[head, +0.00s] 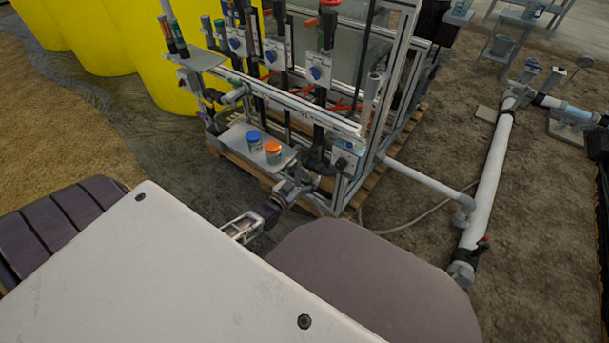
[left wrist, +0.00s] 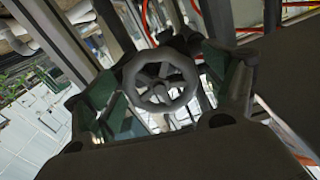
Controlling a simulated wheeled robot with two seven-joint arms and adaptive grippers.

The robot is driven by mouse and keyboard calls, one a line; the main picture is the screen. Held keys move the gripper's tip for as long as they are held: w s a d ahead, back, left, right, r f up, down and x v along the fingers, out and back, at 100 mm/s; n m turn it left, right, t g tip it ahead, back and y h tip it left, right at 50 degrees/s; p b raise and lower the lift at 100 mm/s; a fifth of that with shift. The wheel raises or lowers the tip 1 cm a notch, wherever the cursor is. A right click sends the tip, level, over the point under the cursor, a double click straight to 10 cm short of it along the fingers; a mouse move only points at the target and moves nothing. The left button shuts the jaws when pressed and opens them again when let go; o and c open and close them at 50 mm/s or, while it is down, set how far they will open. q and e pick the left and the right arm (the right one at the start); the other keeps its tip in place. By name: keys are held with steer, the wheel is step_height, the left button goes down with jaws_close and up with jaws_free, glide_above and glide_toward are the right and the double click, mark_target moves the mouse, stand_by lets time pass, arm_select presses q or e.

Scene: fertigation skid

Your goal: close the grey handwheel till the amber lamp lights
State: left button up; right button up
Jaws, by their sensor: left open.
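The grey handwheel (left wrist: 161,82), round with several spokes, shows in the middle of the left wrist view, face toward the camera. My left gripper (head: 305,177) is at the front lower right of the skid in the head view. In the left wrist view its green-padded fingers are open on both sides of the wheel; I cannot tell whether they touch it. In the head view the wheel is hard to pick out among the dark fittings behind the gripper. I cannot make out a lit amber lamp. My right gripper is out of view.
The skid's metal frame (head: 388,95) stands on a wooden pallet (head: 238,171). A blue-lidded jar (head: 254,141) and an orange-lidded jar (head: 273,152) sit on a small shelf left of the gripper. A white pipe (head: 490,170) runs along the right. Yellow tanks (head: 170,85) stand behind.

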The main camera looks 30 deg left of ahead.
arm_select(q)
steer(key=c, duration=1)
steer(key=shift+p, duration=0.3)
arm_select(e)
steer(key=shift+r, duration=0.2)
arm_select(q)
steer(key=shift+r+m+p, duration=0.1)
steer(key=shift+m+p, duration=1.05)
steer(key=shift+m, duration=0.15)
steer(key=shift+m+p, duration=0.75)
steer(key=shift+m, duration=0.25)
steer(key=shift+m+p, duration=0.35)
steer(key=shift+m, duration=0.25)
steer(key=shift+m+p, duration=0.45)
steer(key=shift+m, duration=0.65)
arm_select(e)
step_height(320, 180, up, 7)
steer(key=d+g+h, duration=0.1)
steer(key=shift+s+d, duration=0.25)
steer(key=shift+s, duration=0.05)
